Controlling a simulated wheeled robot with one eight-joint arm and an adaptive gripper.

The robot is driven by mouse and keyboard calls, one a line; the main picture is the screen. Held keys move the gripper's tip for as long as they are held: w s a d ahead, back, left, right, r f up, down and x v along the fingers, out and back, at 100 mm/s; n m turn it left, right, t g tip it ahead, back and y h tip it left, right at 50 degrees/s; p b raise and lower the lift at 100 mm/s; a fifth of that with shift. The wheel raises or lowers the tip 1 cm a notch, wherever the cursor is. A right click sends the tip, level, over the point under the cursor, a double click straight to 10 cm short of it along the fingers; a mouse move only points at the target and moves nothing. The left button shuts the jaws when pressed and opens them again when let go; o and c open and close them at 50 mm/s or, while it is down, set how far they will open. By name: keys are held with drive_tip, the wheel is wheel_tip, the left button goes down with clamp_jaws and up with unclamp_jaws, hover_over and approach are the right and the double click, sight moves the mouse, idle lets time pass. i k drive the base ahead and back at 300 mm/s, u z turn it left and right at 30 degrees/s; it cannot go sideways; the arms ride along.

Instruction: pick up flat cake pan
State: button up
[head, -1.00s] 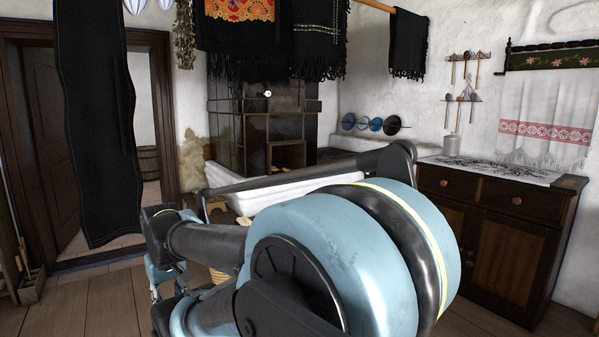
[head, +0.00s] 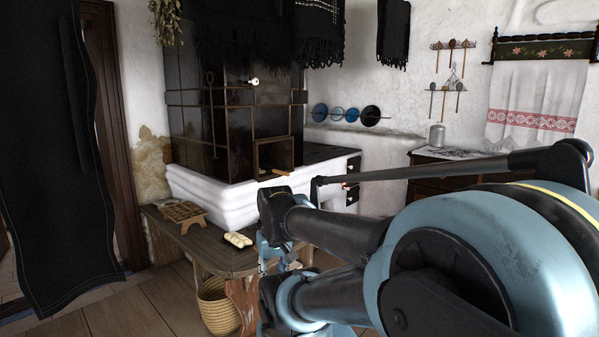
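I cannot tell for certain which thing is the flat cake pan. Several round blue and dark pans or lids (head: 371,115) stand in a row against the white wall, above the back of the stove. My gripper (head: 277,257) is low in the middle of the head view, by the right end of the wooden bench. It is mostly hidden behind my arm, and its fingers do not show clearly. It is well apart from the round pans. I cannot see whether it holds anything.
A wooden bench (head: 205,250) bears a brown wooden rack (head: 182,213) and a pale loaf-like thing (head: 238,240). A wicker basket (head: 218,305) stands below. The dark tiled stove (head: 215,120) has a white base (head: 215,190). Black cloth (head: 70,160) hangs at left.

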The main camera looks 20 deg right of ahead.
sight(262, 171)
drive_tip(key=z, duration=0.7)
drive_tip(key=i, duration=0.9)
drive_tip(key=z, duration=0.7)
